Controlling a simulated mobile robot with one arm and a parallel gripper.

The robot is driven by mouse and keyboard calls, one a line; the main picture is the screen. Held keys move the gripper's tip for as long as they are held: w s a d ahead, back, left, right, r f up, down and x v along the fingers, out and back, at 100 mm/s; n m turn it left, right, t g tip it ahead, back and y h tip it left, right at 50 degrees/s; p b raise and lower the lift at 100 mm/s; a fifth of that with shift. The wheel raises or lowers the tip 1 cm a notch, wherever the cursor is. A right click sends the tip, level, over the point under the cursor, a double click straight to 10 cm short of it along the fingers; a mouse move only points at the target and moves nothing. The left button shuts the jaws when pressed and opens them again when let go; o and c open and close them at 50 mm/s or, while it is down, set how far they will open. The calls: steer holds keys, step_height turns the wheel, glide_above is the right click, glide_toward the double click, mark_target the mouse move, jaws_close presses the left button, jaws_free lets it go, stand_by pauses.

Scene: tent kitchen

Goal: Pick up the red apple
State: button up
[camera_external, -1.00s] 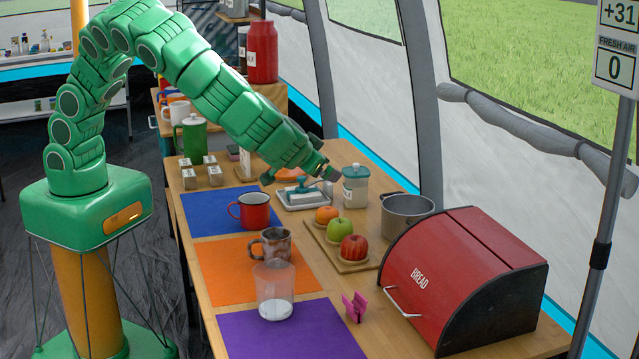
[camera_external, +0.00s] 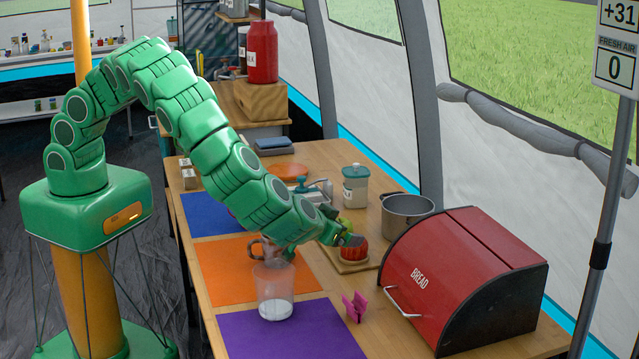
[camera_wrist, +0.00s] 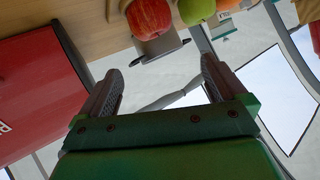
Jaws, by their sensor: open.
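The red apple (camera_external: 352,252) sits at the near end of a wooden board (camera_external: 346,268) on the table, partly covered by my gripper in the external view. My gripper (camera_external: 322,243) is open, with one fingertip in front of or beside the apple; contact cannot be told. In the wrist view, the red apple (camera_wrist: 149,17) is at the top, beyond the two spread fingers of my gripper (camera_wrist: 160,80), with nothing between them.
A green apple (camera_wrist: 196,10) and an orange fruit (camera_wrist: 228,4) lie beside the red apple. A red bread box (camera_external: 455,280) and a metal pot (camera_external: 406,214) stand to the right. A clear cup (camera_external: 273,292) and pink clip (camera_external: 354,307) are nearer.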

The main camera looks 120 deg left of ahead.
mark_target(357, 254)
step_height(357, 254, down, 4)
steer(key=shift+r, duration=0.1)
steer(key=shift+x, duration=3.65)
steer(key=shift+r, duration=0.15)
steer(key=c, duration=1.2)
